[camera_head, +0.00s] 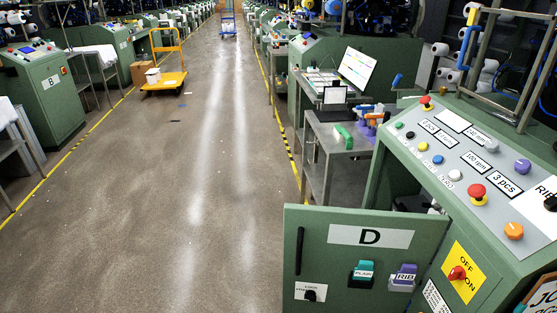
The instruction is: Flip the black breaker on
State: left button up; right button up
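I cannot tell for sure which part is the black breaker. A dark knob (550,203) shows at the right picture edge, and a small black button (410,135) sits on the sloped control panel. Neither of my grippers is in view.
Teal PLAIN (363,272) and purple RIB (403,277) blocks sit on the cabinet front beside a black handle (299,250). The panel above has several coloured buttons. A metal table (340,140) stands behind.

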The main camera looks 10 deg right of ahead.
aim_at(436, 207)
jog(key=z, duration=1.1)
